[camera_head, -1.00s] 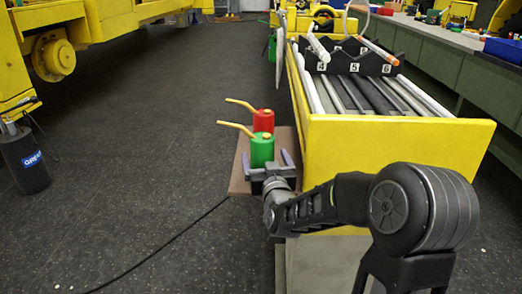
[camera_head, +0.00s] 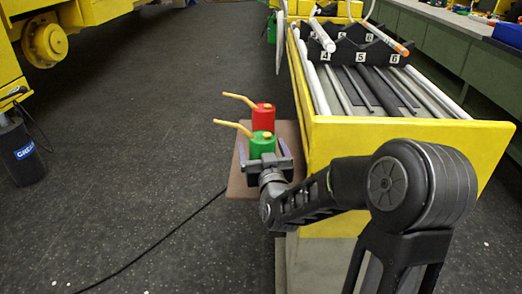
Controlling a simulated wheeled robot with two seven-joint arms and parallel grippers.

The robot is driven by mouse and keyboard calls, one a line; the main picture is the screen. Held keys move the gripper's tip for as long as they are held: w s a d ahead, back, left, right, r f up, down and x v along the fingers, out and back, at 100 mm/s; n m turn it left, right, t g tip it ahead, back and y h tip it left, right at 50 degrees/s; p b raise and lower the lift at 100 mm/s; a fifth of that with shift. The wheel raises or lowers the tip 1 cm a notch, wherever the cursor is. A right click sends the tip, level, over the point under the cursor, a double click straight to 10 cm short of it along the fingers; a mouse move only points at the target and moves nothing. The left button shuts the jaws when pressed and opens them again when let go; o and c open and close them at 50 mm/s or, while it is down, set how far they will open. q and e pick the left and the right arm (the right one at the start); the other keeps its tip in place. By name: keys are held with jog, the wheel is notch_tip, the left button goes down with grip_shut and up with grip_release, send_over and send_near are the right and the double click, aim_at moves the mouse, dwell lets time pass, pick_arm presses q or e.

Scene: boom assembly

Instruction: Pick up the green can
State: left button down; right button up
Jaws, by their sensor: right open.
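The green can (camera_head: 262,144) has a yellow spout pointing left and a yellow cap. It stands upright on a small brown side shelf (camera_head: 239,184) attached to the yellow cart. My right gripper (camera_head: 262,157) is open, with one purple-grey finger on each side of the green can. The gripper body hides the can's lower part, and I cannot tell whether the fingers touch it. My left gripper is not in view.
A red can (camera_head: 263,116) with a yellow spout stands right behind the green can. The yellow cart (camera_head: 400,142) with rods and a black numbered rack (camera_head: 362,50) is on the right. A black cable (camera_head: 150,249) crosses the dark floor, which is open on the left.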

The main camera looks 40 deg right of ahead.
jog(key=c, duration=1.6)
jog(key=shift+r, duration=0.1)
jog(key=shift+r, duration=0.1)
notch_tip(320, 180, up, 10)
jog(key=p, duration=0.3)
jog(key=shift+p, duration=0.3)
